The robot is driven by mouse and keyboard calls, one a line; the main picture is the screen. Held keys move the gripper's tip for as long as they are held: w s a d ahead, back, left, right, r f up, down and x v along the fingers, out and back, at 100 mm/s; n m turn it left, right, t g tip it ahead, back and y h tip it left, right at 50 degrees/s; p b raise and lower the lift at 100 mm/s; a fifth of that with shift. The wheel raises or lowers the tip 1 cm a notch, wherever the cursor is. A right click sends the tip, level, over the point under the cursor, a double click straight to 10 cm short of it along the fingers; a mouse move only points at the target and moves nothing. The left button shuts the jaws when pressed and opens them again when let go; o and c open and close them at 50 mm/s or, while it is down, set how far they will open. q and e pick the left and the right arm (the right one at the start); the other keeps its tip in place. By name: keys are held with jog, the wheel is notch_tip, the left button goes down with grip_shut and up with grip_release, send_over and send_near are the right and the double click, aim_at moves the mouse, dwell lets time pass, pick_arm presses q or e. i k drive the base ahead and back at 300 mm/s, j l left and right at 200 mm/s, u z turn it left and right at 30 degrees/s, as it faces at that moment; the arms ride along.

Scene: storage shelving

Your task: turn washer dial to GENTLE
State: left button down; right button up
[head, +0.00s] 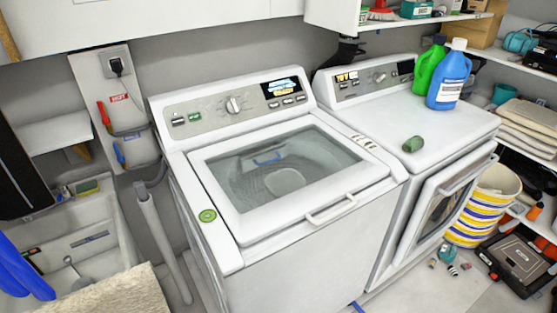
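The washer (330,215) is a white top-loader in the middle of the head view, with its glass lid (277,165) closed. Small buttons and a lit display (281,87) are also on the panel. Neither of my grippers shows in the head view.
A dryer (430,200) stands right of the washer, with a green bottle (428,66) and a blue bottle (449,78) on top. A sink (105,235) is at left. A cabinet (170,20) overhangs the back. A striped bucket (485,205) and toolbox (515,262) are at right.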

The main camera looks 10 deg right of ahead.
aim_at(233, 107)
jog(key=i+j+z, duration=0.1)
jog(key=j+z, duration=0.25)
jog(key=j, duration=0.25)
jog(key=j+z, duration=0.35)
jog(key=j, duration=0.25)
jog(key=i, duration=0.05)
